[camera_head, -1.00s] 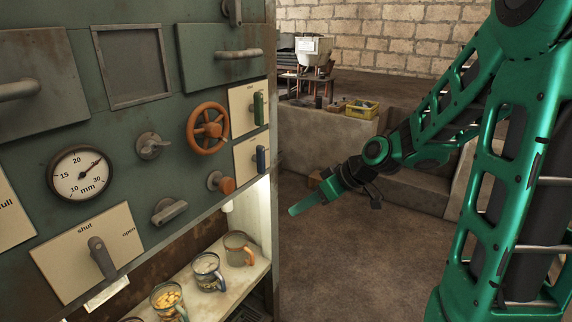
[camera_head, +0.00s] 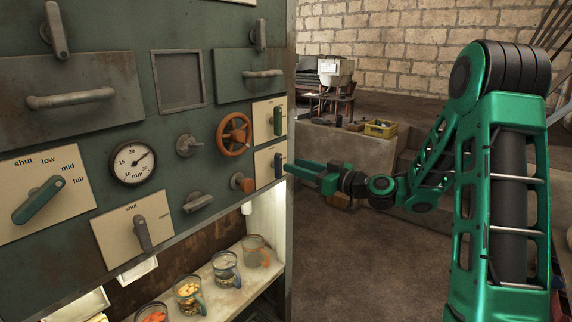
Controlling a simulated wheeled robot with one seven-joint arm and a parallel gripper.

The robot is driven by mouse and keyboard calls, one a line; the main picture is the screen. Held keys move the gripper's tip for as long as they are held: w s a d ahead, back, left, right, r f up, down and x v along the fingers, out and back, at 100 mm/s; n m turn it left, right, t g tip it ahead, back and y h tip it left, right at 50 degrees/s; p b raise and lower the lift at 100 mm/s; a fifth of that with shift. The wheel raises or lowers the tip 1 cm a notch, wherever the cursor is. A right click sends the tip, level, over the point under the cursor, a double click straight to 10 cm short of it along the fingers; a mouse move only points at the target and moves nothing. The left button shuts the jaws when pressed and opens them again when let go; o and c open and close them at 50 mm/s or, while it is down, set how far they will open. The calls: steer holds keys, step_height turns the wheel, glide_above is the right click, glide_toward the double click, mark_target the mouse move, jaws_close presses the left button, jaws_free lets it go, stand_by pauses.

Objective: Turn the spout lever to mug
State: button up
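A blue lever (camera_head: 278,165) stands upright on a small cream plate (camera_head: 263,168) at the panel's right edge. A green lever (camera_head: 278,120) is on the plate above it. The print on both plates is too small to read, so I cannot tell which is the spout lever. A white spout-like piece (camera_head: 246,208) shows below the panel. Several mugs stand on the shelf, among them a grey one with an orange handle (camera_head: 253,250). My gripper (camera_head: 290,168) points left, its tip beside the blue lever in the picture. Contact and finger gap cannot be made out.
The green panel (camera_head: 110,190) also carries an orange wheel (camera_head: 234,134), a gauge (camera_head: 132,162), a shut/open lever (camera_head: 142,234) and a green shut/low/mid/full lever (camera_head: 38,201). Open floor (camera_head: 350,265) lies right of the cabinet. A low wall (camera_head: 345,150) stands behind my arm.

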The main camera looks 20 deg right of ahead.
mark_target(281, 160)
steer(key=shift+x, duration=3.05)
jaws_close()
steer(key=shift+d, duration=0.25)
